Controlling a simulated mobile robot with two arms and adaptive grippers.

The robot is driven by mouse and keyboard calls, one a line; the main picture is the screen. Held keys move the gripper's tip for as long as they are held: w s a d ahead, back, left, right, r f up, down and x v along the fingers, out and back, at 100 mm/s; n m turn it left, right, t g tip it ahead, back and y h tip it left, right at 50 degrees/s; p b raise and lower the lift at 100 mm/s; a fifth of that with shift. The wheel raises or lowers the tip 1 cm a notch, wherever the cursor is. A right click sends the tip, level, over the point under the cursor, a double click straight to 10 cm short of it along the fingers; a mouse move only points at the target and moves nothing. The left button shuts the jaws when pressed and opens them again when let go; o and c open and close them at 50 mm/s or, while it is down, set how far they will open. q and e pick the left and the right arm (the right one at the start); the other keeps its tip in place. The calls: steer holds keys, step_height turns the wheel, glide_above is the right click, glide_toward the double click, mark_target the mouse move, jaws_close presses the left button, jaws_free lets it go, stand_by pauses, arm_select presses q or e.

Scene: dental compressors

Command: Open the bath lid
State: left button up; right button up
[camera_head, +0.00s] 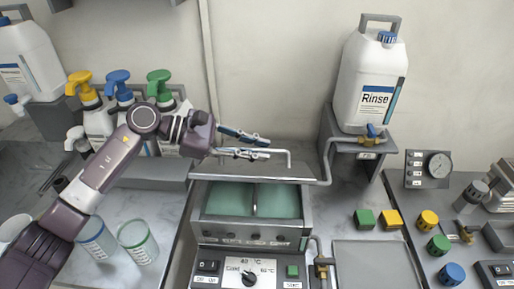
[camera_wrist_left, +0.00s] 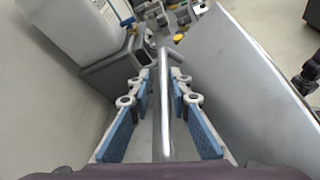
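The bath (camera_head: 250,237) is a grey metal box with two green-tinted basins showing, split by a divider. Its grey lid (camera_head: 245,171) stands raised at the back edge, seen nearly edge-on. The lid's bar handle (camera_head: 289,158) sticks up behind it. My left gripper (camera_head: 266,148) is at the handle with its fingers apart. In the left wrist view, the handle bar (camera_wrist_left: 167,110) runs between the open blue-padded fingers (camera_wrist_left: 162,88), with a gap on both sides. The lid's broad panel (camera_wrist_left: 225,90) fills the right there. My right gripper is not in view.
A Rinse jug (camera_head: 371,85) sits on a grey stand at right, with a pipe reaching the bath. Coloured blocks and knobs lie further right. A grey tray area (camera_head: 372,265) is clear.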

arm_select(q)
steer(key=v, duration=1.2)
